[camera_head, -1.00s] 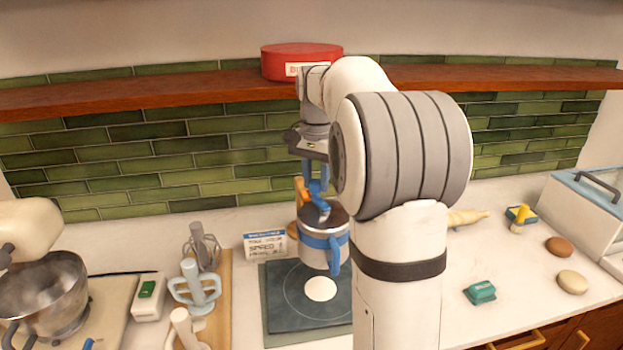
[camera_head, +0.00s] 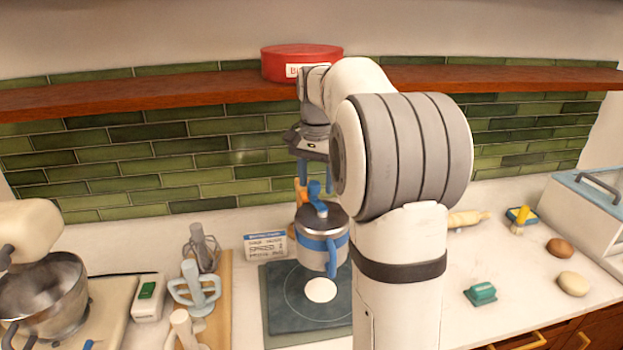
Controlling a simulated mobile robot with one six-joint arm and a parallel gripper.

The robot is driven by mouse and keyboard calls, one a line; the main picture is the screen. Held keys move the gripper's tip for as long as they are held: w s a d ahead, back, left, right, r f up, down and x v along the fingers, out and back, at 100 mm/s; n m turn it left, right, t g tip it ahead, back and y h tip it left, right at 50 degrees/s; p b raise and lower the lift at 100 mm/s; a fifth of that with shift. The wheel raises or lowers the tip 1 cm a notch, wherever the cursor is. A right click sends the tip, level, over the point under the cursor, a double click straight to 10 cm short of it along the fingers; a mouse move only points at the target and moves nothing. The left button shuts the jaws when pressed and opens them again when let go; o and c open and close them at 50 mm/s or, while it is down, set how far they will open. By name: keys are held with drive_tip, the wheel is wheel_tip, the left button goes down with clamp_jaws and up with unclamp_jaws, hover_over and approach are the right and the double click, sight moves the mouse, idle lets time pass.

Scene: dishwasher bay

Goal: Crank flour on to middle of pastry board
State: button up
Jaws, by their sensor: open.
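The flour sifter (camera_head: 310,220) is a silver can with a blue band and a blue side handle (camera_head: 332,262). It stands upright above the pastry board; what supports it is not visible. A blue crank piece (camera_head: 315,188) rises from its top. My gripper (camera_head: 309,182) is open and points down at the crank, with an orange part beside the blue piece. Contact with the crank is unclear, and my arm hides its right side. The dark pastry board (camera_head: 278,322) has a thin ring on it. A round white patch, apparently flour (camera_head: 320,290), lies inside the ring.
A small sign (camera_head: 264,246) stands behind the board. Left are a wooden board with utensils (camera_head: 196,285), a white timer (camera_head: 148,297) and a mixer bowl (camera_head: 42,290). Right are a green scraper (camera_head: 480,293) and buns (camera_head: 572,283). A shelf (camera_head: 150,92) with a red tin (camera_head: 300,62) runs above.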

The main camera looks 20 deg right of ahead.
sight(316, 183)
wheel_tip(316, 183, up, 7)
drive_tip(key=shift+r, duration=0.4)
drive_tip(key=shift+a, duration=0.1)
